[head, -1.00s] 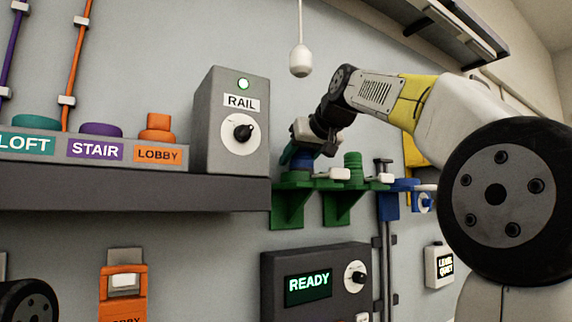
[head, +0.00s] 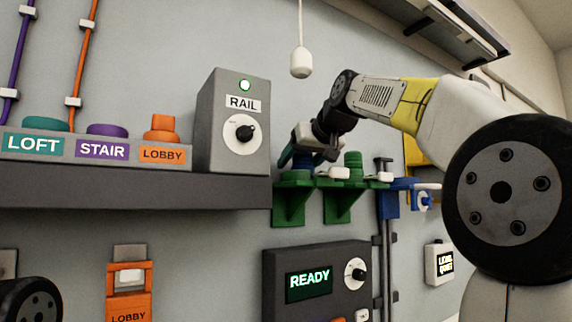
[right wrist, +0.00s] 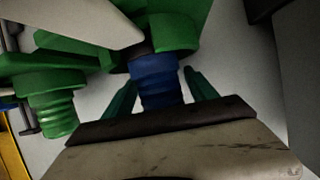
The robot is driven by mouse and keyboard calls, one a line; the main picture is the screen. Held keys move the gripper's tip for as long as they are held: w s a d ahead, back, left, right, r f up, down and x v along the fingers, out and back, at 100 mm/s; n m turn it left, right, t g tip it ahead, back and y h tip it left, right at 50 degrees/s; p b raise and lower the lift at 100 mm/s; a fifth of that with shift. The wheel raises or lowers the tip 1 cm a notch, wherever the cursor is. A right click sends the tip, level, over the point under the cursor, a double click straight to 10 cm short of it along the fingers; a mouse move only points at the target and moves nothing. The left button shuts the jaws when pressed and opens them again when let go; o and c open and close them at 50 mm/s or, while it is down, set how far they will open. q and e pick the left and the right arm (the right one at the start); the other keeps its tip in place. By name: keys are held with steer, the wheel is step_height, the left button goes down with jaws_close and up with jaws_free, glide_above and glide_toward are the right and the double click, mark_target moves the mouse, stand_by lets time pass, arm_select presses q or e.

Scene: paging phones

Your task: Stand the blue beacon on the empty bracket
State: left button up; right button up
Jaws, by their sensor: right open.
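The blue beacon (right wrist: 158,80) stands at the left green bracket (head: 290,205), its end against the bracket's green collar (right wrist: 172,32) in the right wrist view. My right gripper (right wrist: 160,92) is open, with one teal finger on each side of the beacon. In the head view my right gripper (head: 301,158) is over the left bracket and hides most of the beacon. The right green bracket (head: 342,205) carries a green beacon (head: 352,165), which also shows in the right wrist view (right wrist: 50,105). My left gripper is not in view.
A grey RAIL box (head: 232,125) stands on the dark shelf (head: 130,188) left of the brackets. A READY panel (head: 315,285) is below them. A blue bracket (head: 390,205) is to the right. A white pull cord knob (head: 301,63) hangs above.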

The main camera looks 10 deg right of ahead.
steer(key=v, duration=1.1)
steer(key=shift+s, duration=0.25)
